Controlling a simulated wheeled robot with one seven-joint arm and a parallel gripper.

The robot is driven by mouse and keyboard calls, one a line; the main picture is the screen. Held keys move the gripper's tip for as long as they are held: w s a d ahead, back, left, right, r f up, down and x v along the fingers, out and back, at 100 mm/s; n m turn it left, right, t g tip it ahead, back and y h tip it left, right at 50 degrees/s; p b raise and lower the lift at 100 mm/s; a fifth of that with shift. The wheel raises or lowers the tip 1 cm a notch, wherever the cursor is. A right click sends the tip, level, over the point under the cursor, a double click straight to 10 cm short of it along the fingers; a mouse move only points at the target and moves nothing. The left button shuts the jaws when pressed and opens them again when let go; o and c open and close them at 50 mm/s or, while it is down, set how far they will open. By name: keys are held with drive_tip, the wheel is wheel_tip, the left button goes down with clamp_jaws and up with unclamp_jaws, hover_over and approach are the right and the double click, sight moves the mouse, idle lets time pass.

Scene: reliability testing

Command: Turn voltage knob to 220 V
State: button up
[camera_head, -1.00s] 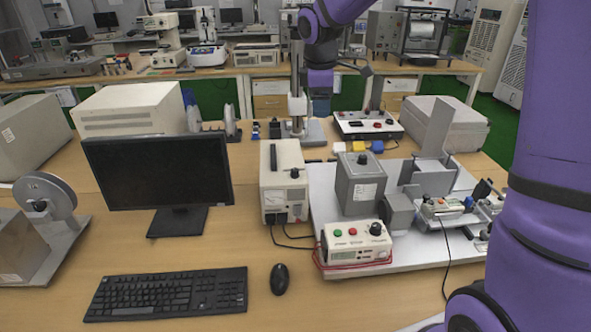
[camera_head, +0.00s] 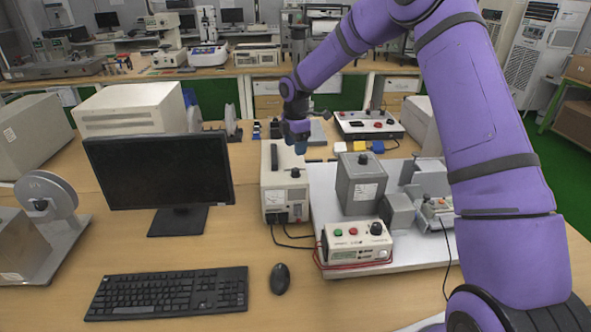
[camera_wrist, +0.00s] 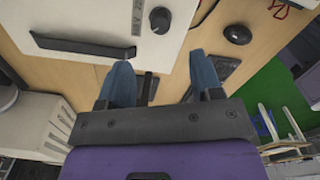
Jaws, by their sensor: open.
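The off-white power supply box (camera_head: 276,201) stands in the middle of the bench with a black handle on top. In the wrist view the knob (camera_wrist: 160,19) shows at the top, beside dark lettering that I cannot read surely. My gripper (camera_head: 300,143) is above the box's rear right part in the head view. In the wrist view my gripper (camera_wrist: 163,75) has its two blue fingers apart, with nothing between them. It is not touching the knob.
A grey box (camera_head: 361,190) and a small control box (camera_head: 358,246) stand on the white plate to the right. A monitor (camera_head: 160,170) is on the left. A keyboard (camera_head: 168,292) and mouse (camera_head: 280,278) lie in front. Wires run from the supply box.

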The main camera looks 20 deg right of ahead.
sight(295, 169)
wheel_tip(295, 169, down, 10)
drive_tip(key=shift+r, duration=0.25)
drive_tip(key=shift+c, duration=0.3)
drive_tip(key=c, duration=0.8)
drive_tip(key=shift+c, duration=0.2)
